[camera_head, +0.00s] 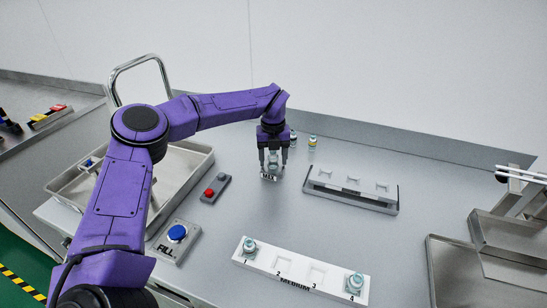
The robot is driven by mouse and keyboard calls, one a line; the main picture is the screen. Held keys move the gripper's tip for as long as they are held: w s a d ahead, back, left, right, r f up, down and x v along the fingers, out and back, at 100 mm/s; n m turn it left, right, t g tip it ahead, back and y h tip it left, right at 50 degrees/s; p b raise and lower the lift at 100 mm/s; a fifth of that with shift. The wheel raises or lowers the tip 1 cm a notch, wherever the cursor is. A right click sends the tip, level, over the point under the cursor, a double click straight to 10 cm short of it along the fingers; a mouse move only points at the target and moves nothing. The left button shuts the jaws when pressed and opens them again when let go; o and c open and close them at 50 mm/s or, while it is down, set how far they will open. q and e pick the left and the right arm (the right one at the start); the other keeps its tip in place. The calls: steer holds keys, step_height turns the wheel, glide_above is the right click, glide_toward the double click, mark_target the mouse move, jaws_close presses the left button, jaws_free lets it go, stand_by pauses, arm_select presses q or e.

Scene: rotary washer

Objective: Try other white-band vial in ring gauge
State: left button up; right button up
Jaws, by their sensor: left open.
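My left gripper (271,172) points straight down at the middle of the table, with its fingers open. A small pale vial (272,158) shows between the fingers. A small light block with dark lettering (268,178) lies right below it and may be the ring gauge; I cannot tell how the vial sits in it. Just behind the gripper stand a vial (293,139), partly by the arm, and a vial with a yellow band (312,142). A white rack marked MEDIUM (299,273) holds vials at slot 1 (249,246) and slot 4 (355,282). Band colours there are too small to tell.
A second rack (351,190) with empty square slots stands right of the gripper. A blue FILL button (177,233), a red-button box (215,188) and a metal tray (201,181) lie left. Metal trays (462,270) stand at the right. The table between is clear.

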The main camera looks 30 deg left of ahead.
arm_select(q)
step_height(320, 180, up, 10)
steer(key=shift+r+b, duration=0.25)
steer(key=shift+b, duration=0.5)
stand_by(0.5)
